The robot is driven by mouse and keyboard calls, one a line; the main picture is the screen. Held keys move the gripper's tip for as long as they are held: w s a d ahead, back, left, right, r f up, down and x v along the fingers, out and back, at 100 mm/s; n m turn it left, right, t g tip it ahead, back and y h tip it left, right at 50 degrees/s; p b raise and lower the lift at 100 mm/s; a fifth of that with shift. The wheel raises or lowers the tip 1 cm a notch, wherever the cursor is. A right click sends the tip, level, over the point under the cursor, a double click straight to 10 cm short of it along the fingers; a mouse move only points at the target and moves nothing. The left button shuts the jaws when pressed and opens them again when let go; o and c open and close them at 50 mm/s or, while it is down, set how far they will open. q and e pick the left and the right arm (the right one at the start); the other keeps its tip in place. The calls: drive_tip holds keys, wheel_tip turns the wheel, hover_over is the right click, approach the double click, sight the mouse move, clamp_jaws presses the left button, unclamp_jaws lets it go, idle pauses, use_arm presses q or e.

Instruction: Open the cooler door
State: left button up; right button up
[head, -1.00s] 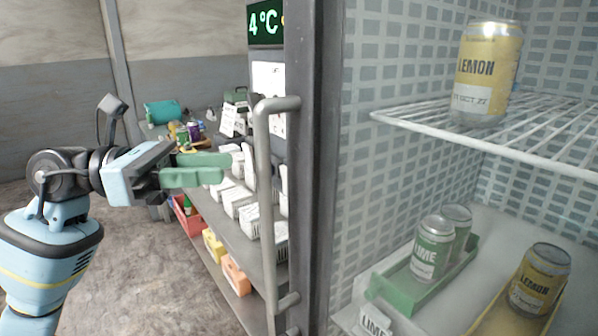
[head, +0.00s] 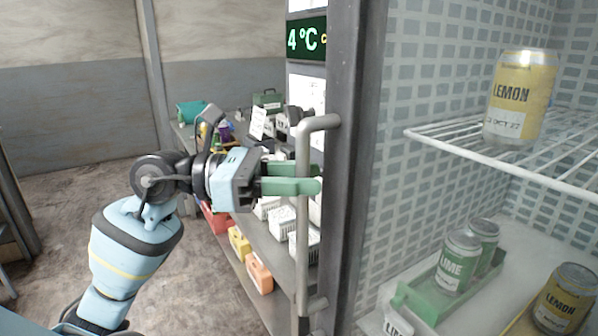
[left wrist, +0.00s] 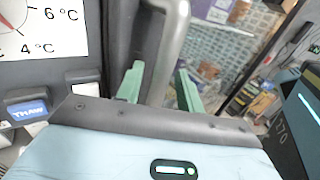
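The cooler's handle (head: 303,225) is a grey upright bar on the dark door frame (head: 352,150). The cooler's inside shows right of this frame; I cannot tell whether through glass. My left gripper (head: 304,181) has its green fingers at the handle's upper half, one passing in front of the bar and one behind. In the left wrist view the handle (left wrist: 168,50) runs between the two fingers of the left gripper (left wrist: 160,84), which are apart. No clear squeeze on the bar shows. My right gripper is not in view.
Yellow lemon cans (head: 520,97) and green lime cans (head: 458,262) stand inside the cooler, on a wire shelf (head: 450,140) and below. Left of the cooler, a rack holds white cartons (head: 287,224) and coloured bins (head: 259,272). The floor (head: 60,220) at left is open.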

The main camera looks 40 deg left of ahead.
use_arm(q)
drive_tip(key=shift+w+d, duration=0.15)
drive_tip(key=shift+d, duration=0.15)
drive_tip(key=shift+c, duration=0.3)
clamp_jaws()
